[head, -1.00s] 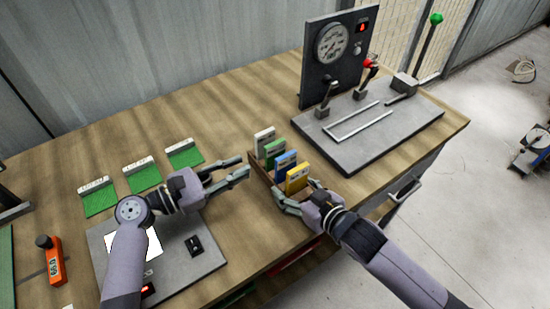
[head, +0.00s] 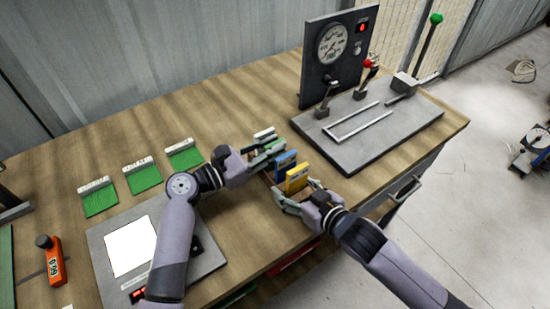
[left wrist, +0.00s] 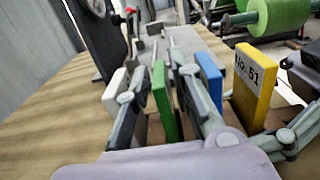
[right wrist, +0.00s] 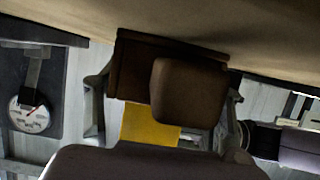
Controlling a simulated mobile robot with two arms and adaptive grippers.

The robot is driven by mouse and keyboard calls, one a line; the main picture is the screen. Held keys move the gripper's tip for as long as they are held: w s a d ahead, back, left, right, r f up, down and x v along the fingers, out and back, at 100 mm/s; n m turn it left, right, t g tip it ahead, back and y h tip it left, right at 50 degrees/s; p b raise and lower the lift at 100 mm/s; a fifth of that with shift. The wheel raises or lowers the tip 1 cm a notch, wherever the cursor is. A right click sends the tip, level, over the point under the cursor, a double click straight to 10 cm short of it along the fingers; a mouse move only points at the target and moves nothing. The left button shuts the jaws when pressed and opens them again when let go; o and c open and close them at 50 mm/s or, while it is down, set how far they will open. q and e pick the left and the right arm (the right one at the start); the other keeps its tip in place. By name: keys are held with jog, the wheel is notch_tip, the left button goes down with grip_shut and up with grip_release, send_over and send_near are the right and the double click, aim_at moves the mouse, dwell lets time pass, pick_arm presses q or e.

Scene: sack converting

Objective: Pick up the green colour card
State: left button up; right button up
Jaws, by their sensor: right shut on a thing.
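The green colour card (left wrist: 163,95) stands upright in the row of cards, between the white card (left wrist: 115,90) and the blue card (left wrist: 210,75). My left gripper (left wrist: 160,85) is open, with one finger on each side of the green card. In the head view my left gripper (head: 272,152) mostly hides it. The yellow card (left wrist: 252,85) stands at the right end of the row. My right gripper (right wrist: 165,100) is shut on the brown card rack (right wrist: 128,75), at its near end in the head view.
A grey plate (head: 375,130) with levers and a gauge panel (head: 333,50) stands just behind and right of the rack. Several green samples (head: 142,175) lie to the left. A grey panel with a white screen (head: 132,247) lies at front left, under my left arm.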

pick_arm(q)
jog(key=shift+w+d, duration=0.3)
jog(key=shift+d, duration=0.2)
jog(key=shift+c, duration=0.6)
grip_shut()
notch_tip(320, 180, up, 10)
jog(key=shift+r, duration=0.1)
pick_arm(e)
jog(key=o, duration=1.3)
